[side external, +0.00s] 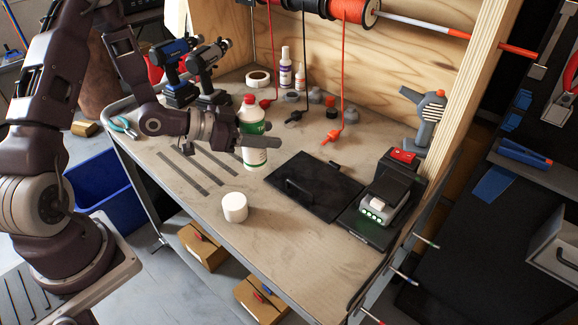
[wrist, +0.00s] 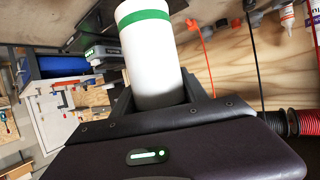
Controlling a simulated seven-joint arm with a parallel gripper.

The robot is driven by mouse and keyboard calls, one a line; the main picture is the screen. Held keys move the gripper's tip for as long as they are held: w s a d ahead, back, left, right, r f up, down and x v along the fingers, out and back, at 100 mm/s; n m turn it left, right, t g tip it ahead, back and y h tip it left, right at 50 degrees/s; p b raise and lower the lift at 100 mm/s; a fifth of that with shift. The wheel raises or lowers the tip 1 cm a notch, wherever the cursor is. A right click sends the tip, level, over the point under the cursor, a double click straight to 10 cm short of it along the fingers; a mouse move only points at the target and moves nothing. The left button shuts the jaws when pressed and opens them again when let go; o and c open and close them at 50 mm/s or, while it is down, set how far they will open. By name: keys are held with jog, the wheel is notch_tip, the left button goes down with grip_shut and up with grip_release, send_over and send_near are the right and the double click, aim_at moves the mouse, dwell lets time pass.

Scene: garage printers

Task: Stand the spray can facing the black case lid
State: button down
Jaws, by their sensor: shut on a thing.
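The spray can (side external: 252,157) is white with a green label and a red cap. It is upright over the bench, left of the black case lid (side external: 335,200), which lies flat with a dark handle on it. My gripper (side external: 255,141) is shut on the can's middle from the left, its fingers crossing the label. In the wrist view the white can body (wrist: 152,60) with a green band sits between the fingers of my gripper (wrist: 160,98). I cannot tell whether the can's base touches the bench.
A white round tub (side external: 234,207) stands in front of the can. A charger with a battery (side external: 385,200) is right of the lid. Drills (side external: 205,72), bottles (side external: 285,68) and hanging cords (side external: 343,80) are behind. Grey strips (side external: 185,172) lie left on the bench (side external: 290,245), whose front is clear.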

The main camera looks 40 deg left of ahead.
jog(key=shift+n+t+y, duration=0.4)
jog(key=shift+n+y, duration=0.3)
jog(key=shift+n, duration=0.1)
jog(key=a, duration=0.3)
jog(key=w+a, duration=0.1)
jog(key=a, duration=0.1)
jog(key=shift+a, duration=0.3)
jog(key=shift+f, duration=4)
jog(key=shift+f, duration=0.45)
jog(key=c, duration=0.5)
grip_release()
jog(key=shift+s, duration=0.15)
